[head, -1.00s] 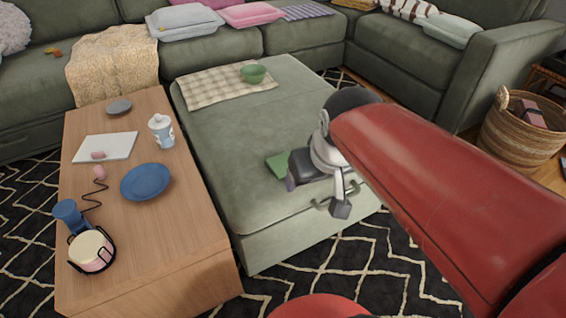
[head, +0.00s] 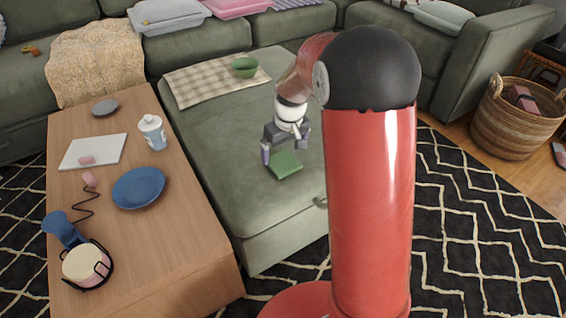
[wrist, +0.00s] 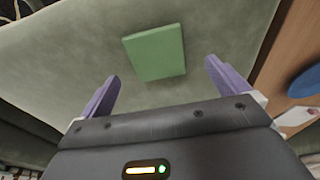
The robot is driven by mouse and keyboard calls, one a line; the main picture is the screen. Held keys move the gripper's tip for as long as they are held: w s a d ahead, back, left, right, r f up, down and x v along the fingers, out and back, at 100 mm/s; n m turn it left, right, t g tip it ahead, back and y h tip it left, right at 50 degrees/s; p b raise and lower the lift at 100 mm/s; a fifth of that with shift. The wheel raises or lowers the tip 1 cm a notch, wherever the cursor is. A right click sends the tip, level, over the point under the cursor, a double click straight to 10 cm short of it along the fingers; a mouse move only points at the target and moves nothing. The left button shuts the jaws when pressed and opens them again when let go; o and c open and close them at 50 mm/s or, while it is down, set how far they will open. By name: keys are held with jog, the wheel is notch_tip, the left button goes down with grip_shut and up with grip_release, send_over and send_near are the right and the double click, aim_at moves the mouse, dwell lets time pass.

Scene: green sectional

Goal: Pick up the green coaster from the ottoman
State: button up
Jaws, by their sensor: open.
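The green coaster (head: 285,164) is a flat square lying on the ottoman (head: 225,130), near its front edge. In the wrist view the coaster (wrist: 155,52) lies ahead of the fingertips, between their lines and nearer the left finger. The height of the fingers over the coaster is hard to tell.
A checkered cloth (head: 200,85) and a green bowl (head: 244,67) lie at the ottoman's far end. A wooden table (head: 175,235) to the left holds a blue plate (head: 138,188), a cup (head: 152,131) and other items. A wicker basket (head: 515,125) stands at right.

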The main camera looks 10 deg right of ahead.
aim_at(284, 162)
jog(key=f, duration=0.2)
jog(key=w+f, duration=0.1)
jog(key=f, duration=0.2)
jog(key=shift+f, duration=0.1)
jog(key=shift+d, duration=0.1)
jog(key=shift+c, duration=0.3)
jog(key=c, duration=1)
jog(key=shift+o, duration=0.2)
